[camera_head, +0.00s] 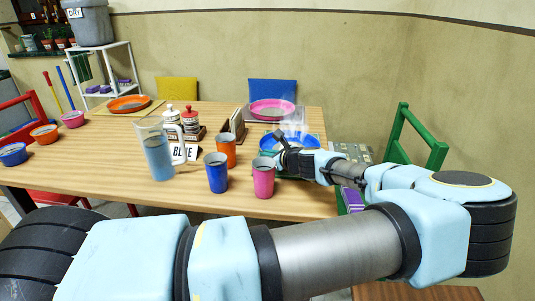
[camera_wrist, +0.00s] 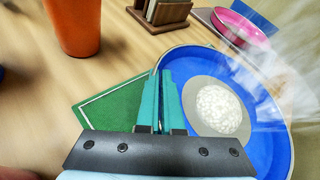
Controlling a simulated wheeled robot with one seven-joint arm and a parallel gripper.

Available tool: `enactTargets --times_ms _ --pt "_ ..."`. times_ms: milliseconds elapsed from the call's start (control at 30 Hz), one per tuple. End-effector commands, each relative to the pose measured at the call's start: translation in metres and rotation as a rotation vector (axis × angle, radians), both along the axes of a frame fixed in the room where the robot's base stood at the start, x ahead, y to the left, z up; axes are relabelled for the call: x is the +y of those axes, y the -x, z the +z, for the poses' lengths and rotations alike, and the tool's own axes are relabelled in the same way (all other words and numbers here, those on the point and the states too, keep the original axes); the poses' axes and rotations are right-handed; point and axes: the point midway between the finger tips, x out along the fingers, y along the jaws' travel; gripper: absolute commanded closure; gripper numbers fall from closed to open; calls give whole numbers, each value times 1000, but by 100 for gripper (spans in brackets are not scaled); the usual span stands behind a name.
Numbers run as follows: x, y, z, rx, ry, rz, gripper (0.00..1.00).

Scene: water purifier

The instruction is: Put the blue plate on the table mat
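The blue plate (camera_head: 297,136) is at the right end of the table in the head view. In the wrist view the plate (camera_wrist: 262,150) shows a grey centre with a white speckled patch. My gripper (camera_wrist: 161,75) is at its left rim, with one finger on each side and the rim pinched between them. In the head view my gripper (camera_head: 282,148) partly covers the plate. A green table mat (camera_wrist: 105,108) lies beneath and left of the fingers in the wrist view. The plate overlaps its right part; whether they touch I cannot tell.
An orange cup (camera_wrist: 75,25), a blue cup (camera_head: 216,175) and a pink cup (camera_head: 263,180) stand left of my gripper. A wooden holder (camera_head: 236,125) and a pink plate (camera_head: 272,108) are behind. A pitcher (camera_head: 157,155) stands further left. A green chair (camera_head: 420,140) is at the right.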

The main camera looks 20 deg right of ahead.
Motion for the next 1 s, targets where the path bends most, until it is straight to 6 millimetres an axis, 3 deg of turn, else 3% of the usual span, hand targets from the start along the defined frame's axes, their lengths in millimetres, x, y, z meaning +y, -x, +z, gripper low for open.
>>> enactTargets --times_ms 200,467,767,1000 --pt "0 0 -2 -1 0 0 100" --pt "0 0 -1 0 -1 0 68" --pt "0 0 2 0 1 0 67" --pt "-8 32 12 0 3 -4 67"
